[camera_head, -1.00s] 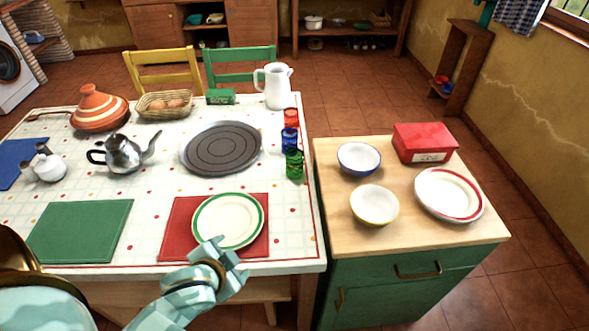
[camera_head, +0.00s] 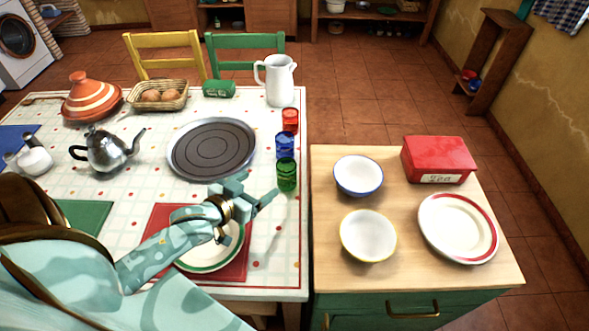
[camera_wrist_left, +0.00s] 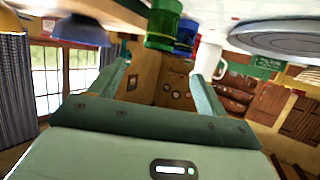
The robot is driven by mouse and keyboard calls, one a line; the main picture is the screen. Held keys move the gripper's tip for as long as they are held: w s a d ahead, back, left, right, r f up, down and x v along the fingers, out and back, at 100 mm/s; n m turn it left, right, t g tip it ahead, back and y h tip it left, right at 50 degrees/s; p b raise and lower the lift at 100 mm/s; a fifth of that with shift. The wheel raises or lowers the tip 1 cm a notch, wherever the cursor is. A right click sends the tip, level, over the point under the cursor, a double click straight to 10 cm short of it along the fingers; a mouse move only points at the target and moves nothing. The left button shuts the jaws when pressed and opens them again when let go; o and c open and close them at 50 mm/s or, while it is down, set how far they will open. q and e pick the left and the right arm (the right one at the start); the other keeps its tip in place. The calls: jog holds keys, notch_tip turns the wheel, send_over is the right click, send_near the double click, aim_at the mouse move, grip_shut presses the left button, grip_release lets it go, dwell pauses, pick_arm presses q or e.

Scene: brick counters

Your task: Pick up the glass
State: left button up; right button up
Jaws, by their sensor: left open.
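Three glasses stand in a row near the right edge of the tiled table: a red glass (camera_head: 290,121) at the back, a blue glass (camera_head: 285,146) in the middle and a green glass (camera_head: 287,175) in front. My left gripper (camera_head: 257,191) is open and empty, just left of and nearer than the green glass, above the table. In the left wrist view, which is upside down, the green glass (camera_wrist_left: 163,25) is ahead, between the open fingers and apart from them. The blue glass (camera_wrist_left: 187,38) is partly hidden behind it. My right gripper is not in view.
A white plate (camera_head: 222,262) on a red mat lies under my left forearm. A round dark tray (camera_head: 212,148) lies left of the glasses, and a white jug (camera_head: 280,82) stands behind them. The wooden counter (camera_head: 330,270) at right carries bowls, a red box and another plate.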

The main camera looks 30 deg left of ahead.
pick_arm(q)
jog(key=b, duration=0.2)
send_near(292, 164)
jog(key=shift+w+a+f, duration=0.15)
jog(key=shift+a+f, duration=0.05)
jog(key=shift+f, duration=0.1)
jog(key=b+x, duration=0.1)
jog(key=x, duration=0.2)
jog(key=shift+w+f+b, duration=0.1)
jog(key=shift+w+b, duration=0.2)
jog(key=shift+w, duration=0.25)
jog(key=b+x, duration=0.2)
jog(key=x, duration=0.2)
jog(key=shift+d, duration=0.1)
jog(key=shift+w+f, duration=0.15)
jog(key=shift+w, duration=0.15)
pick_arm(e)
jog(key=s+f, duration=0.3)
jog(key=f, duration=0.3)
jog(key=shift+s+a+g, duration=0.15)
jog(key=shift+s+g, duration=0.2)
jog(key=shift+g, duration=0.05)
pick_arm(q)
jog(key=c, duration=1)
jog(key=shift+c, duration=0.6)
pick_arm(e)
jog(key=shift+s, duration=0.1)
